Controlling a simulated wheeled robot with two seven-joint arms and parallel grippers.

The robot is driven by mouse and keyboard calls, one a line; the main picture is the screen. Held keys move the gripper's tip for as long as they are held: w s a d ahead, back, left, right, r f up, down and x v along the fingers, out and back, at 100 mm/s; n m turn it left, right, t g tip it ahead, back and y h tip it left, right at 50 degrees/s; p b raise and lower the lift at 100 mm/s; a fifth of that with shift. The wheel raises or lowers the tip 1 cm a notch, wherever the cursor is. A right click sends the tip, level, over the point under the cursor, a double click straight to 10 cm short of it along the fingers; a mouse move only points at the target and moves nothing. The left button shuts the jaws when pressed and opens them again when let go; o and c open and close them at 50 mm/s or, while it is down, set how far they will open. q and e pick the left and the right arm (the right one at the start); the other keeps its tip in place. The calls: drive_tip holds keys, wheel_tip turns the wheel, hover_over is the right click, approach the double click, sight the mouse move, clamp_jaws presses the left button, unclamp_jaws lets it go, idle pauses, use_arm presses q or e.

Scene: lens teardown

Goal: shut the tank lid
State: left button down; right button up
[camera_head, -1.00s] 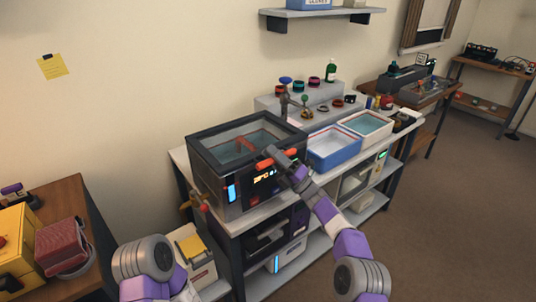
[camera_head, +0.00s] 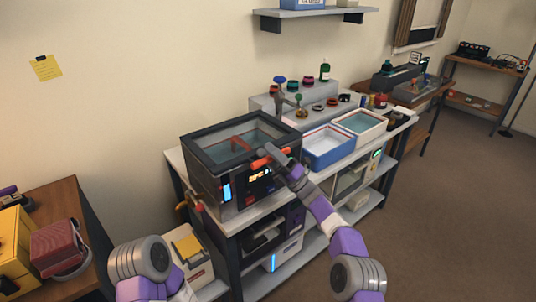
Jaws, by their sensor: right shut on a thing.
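The tank (camera_head: 232,193) is a dark box with a lit display on its front, standing on the near end of the white bench. Its dark-framed, see-through lid (camera_head: 212,165) lies over the top and looks down or nearly so; I cannot tell whether it is fully seated. An orange handle bar (camera_head: 261,161) is at the lid's front edge. My right gripper (camera_head: 271,154) is shut on this handle, and hides part of it. A red bar shows through the lid. My left arm shows at the bottom left, but its gripper is out of view.
A blue-rimmed tray (camera_head: 329,158) and a white tray (camera_head: 383,130) stand right of the tank. A grey stepped stand (camera_head: 263,105) with small parts is behind. A red tap-like part (camera_head: 197,206) sticks out at the tank's left. A table with a yellow box (camera_head: 12,240) is at left.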

drive_tip(key=shift+f, duration=0.8)
drive_tip(key=shift+d+f, duration=0.4)
drive_tip(key=shift+p+v, duration=0.35)
drive_tip(key=shift+v, duration=0.75)
drive_tip(key=d, duration=0.2)
drive_tip(key=s+d+f, duration=0.1)
drive_tip(key=shift+d, duration=0.3)
drive_tip(key=shift+s+a+f, duration=0.15)
drive_tip(key=shift+a, duration=0.25)
drive_tip(key=shift+d, duration=0.15)
